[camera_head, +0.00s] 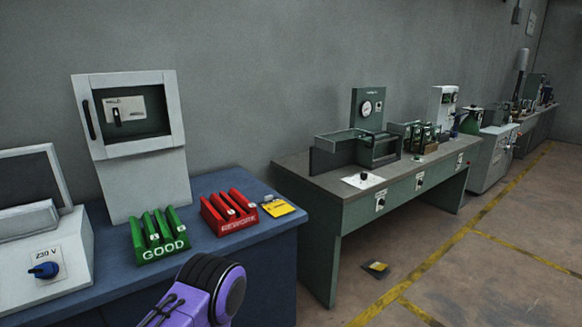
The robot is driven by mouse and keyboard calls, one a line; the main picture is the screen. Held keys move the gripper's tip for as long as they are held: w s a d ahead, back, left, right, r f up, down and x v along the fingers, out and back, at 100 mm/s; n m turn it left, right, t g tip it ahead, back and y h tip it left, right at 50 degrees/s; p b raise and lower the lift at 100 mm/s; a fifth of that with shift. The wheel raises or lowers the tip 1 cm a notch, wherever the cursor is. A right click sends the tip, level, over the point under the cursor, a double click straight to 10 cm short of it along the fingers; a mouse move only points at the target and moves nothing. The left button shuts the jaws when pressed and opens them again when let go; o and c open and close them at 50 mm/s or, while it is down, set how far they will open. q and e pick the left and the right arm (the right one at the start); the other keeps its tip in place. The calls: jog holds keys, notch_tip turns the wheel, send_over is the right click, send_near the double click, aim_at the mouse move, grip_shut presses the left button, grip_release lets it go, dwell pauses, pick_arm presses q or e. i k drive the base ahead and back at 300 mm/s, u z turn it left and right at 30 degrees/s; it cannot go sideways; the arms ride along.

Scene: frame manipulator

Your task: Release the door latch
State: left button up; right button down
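A pale grey cabinet (150,185) stands upright on the blue bench at the left. Its framed door (128,79) appears shut, with a dark handle (88,120) on the left side. A panel with a small black lever or switch (117,115) shows inside the frame; I cannot tell which part is the latch. A purple and black part of my own arm (215,290) shows at the bottom, in front of the bench and apart from the cabinet. Neither gripper's fingers are in view.
A green rack marked GOOD (160,249) and a red rack (230,221) stand on the blue bench (100,297) before the cabinet. A grey box with a blue knob (44,269) is at the left. A green workbench (337,222) stands right, with open floor beyond.

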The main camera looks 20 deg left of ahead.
aim_at(118, 122)
jog(key=u, duration=1.1)
jog(key=i, duration=0.9)
jog(key=u, duration=0.8)
